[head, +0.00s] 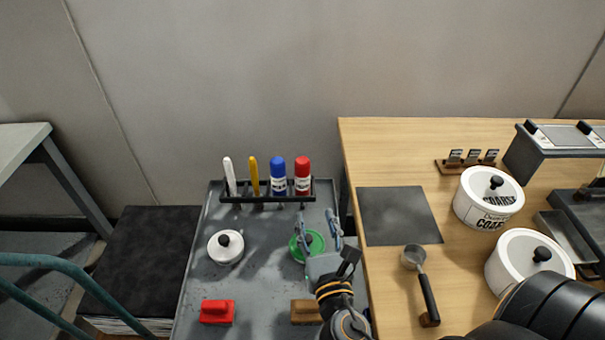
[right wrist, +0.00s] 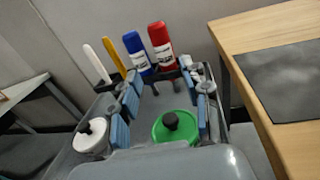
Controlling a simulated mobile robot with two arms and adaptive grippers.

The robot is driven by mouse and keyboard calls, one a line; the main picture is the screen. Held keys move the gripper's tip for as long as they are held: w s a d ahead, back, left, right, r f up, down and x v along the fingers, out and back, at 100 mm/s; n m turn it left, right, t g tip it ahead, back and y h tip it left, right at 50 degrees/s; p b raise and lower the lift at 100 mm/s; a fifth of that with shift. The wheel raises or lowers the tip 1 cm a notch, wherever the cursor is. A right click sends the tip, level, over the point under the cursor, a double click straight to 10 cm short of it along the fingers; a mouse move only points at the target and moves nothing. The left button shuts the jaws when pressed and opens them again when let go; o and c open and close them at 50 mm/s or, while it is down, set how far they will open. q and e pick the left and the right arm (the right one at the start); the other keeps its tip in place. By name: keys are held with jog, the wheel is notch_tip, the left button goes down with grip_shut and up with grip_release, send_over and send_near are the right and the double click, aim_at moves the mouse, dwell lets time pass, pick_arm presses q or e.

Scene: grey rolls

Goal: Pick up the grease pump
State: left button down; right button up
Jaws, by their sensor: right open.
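No thing in view is plainly marked as the grease pump. A green round thing (head: 317,242) sits on the grey tray top, partly hidden by my right gripper (head: 318,226). In the right wrist view, the green thing (right wrist: 163,133) has a black knob and lies between the finger pads, nearer the right one. My right gripper is open and empty, reaching over it; contact cannot be told. A blue bottle (head: 278,177) and a red bottle (head: 302,177) stand upright in the rack beyond. My left gripper is not in view.
The rack (head: 264,199) also holds a white (head: 229,175) and a yellow stick (head: 254,174). A white pot (head: 226,250), a red block (head: 217,311) and a brown block (head: 304,312) share the tray top. A wooden table (head: 390,150) adjoins at right with a portafilter (head: 422,280) and white canisters (head: 489,215).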

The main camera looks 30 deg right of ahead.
jog(key=p, duration=0.2)
send_near(304, 173)
jog(key=w, duration=0.4)
jog(key=shift+d+p+x, duration=0.25)
jog(key=shift+p+x, duration=0.05)
jog(key=shift+x, duration=1.15)
jog(key=shift+d+p+x, duration=0.25)
jog(key=shift+x, duration=1.15)
jog(key=shift+s+f, duration=0.15)
jog(key=shift+s, duration=0.05)
jog(key=shift+c, duration=0.4)
jog(key=c, duration=0.9)
